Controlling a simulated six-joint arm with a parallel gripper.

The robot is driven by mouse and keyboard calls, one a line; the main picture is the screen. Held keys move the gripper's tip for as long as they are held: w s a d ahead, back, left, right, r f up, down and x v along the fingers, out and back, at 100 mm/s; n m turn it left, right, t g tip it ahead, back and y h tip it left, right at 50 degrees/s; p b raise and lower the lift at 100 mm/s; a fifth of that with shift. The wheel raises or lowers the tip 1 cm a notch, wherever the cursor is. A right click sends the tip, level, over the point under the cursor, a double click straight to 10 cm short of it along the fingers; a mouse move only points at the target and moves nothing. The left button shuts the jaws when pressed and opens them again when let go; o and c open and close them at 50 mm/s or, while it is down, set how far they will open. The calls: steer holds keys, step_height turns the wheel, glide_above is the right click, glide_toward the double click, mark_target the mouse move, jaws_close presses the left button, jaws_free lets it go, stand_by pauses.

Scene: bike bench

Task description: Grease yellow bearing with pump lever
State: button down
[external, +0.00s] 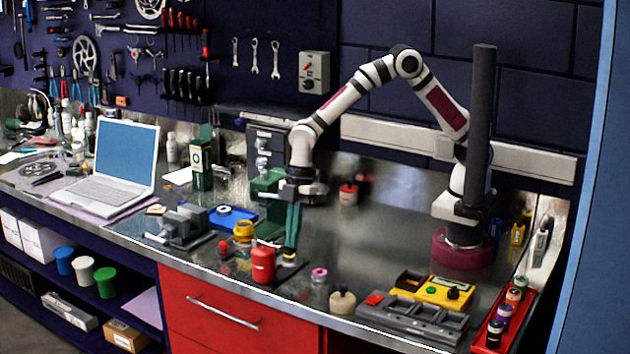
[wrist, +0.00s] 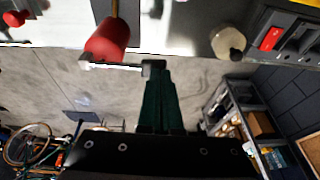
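My gripper (external: 289,257) points down at the bench front, just right of a red canister (external: 262,264). Its long green fingers are close together; a grey block and a thin pale bar (wrist: 112,66) show at their tips in the wrist view. I cannot tell whether the fingers grip the bar, or whether it is the pump lever. In the wrist view the red canister (wrist: 108,40) is left of the tips, with an orange rod above it. A yellow part (external: 243,230), possibly the bearing, sits on a clear jar-like base behind and left of the canister.
A pink-topped jar (external: 319,276) and a beige bottle (external: 342,302) stand right of my gripper. A yellow and grey tool tray (external: 430,300) and a red rack (external: 503,320) are further right. A vise (external: 185,228) and laptop (external: 115,160) are left. The bench's back middle is mostly clear.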

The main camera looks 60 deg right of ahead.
steer(key=shift+s+f, duration=0.15)
steer(key=shift+f, duration=0.25)
steer(key=shift+r, duration=0.95)
steer(key=a+v, duration=0.1)
steer(key=v, duration=1.2)
steer(key=shift+s+r, duration=0.5)
steer(key=shift+s, duration=0.05)
